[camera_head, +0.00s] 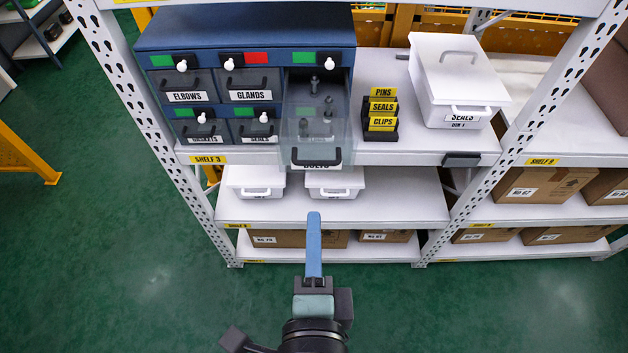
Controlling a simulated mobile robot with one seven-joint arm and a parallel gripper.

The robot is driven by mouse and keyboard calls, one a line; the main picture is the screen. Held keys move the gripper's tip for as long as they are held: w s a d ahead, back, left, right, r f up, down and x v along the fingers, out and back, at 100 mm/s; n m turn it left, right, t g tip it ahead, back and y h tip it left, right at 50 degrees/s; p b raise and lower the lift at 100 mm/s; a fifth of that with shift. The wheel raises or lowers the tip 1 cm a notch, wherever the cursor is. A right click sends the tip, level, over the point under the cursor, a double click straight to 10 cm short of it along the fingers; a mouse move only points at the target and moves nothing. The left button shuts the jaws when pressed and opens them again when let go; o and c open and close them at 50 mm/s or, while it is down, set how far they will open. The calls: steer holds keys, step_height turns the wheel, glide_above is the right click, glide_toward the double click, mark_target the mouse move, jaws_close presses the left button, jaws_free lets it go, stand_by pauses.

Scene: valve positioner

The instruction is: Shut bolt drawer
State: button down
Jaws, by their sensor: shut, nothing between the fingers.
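The bolt drawer (317,130) is pulled out of the blue drawer cabinet (240,32). It is see-through, with several dark bolts inside and a dark handle on its front. Its label is partly hidden behind the handle. My gripper (313,218) is shut and empty. Its blue fingers point toward the shelf, below the drawer front in the picture and apart from the drawer.
Drawers labelled ELBOWS (187,90) and GLANDS (249,86) sit closed to the left. A label stand (381,115) and a white lidded SEALS bin (458,82) stand to the right. White bins (335,182) sit below. Rack posts (165,130) flank the shelf.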

mark_target(314, 165)
steer(key=w, duration=0.2)
steer(key=w+f, duration=0.1)
steer(key=w, duration=0.5)
steer(key=shift+w+f, duration=0.5)
steer(key=shift+w, duration=0.5)
